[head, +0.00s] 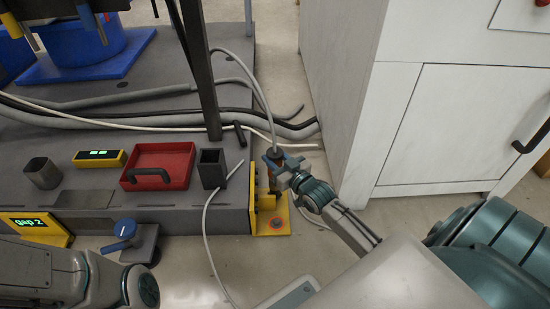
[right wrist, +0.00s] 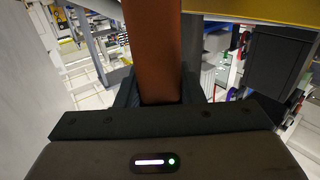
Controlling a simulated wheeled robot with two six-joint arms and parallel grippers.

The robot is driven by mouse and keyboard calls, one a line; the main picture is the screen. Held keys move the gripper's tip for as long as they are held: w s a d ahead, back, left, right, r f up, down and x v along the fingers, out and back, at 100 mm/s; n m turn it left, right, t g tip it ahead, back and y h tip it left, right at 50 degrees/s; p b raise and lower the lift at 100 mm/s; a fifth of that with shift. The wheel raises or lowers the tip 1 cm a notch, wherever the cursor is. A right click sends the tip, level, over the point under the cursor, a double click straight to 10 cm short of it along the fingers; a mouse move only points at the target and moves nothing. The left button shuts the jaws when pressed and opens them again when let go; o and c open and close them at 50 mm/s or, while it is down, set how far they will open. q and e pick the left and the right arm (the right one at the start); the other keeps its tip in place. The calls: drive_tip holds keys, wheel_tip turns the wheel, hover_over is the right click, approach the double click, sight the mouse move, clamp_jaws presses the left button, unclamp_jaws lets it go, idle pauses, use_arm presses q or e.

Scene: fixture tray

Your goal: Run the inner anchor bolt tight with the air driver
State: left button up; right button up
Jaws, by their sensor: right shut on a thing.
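My right gripper (head: 282,167) is shut on the air driver (head: 274,183), an upright tool with an orange-brown body. A grey hose rises from its top. In the right wrist view the driver's body (right wrist: 153,50) stands between the dark fingers (right wrist: 157,92). The driver is over the yellow bracket (head: 256,201) at the platform's front right corner. Its lower end is near the bracket's inner side, and I cannot tell whether it touches a bolt. One bolt with an orange ring (head: 277,222) shows on the bracket's foot plate; the inner bolt is hidden. Only links of my left arm show.
A red tray (head: 159,182), a dark open holder (head: 212,168), a grey cup (head: 42,173) and a yellow box with a green display (head: 99,158) are on the platform (head: 170,217). A blue-handled valve (head: 125,229) is in front. A white cabinet (head: 430,125) stands close at right.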

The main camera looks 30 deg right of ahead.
drive_tip(key=shift+f+b, duration=0.5)
drive_tip(key=shift+f, duration=0.15)
idle(1.6)
drive_tip(key=shift+s+r, duration=0.1)
drive_tip(key=shift+r+p, duration=0.75)
drive_tip(key=shift+p, duration=0.25)
drive_tip(key=shift+r+p, duration=2.1)
drive_tip(key=shift+r, duration=0.3)
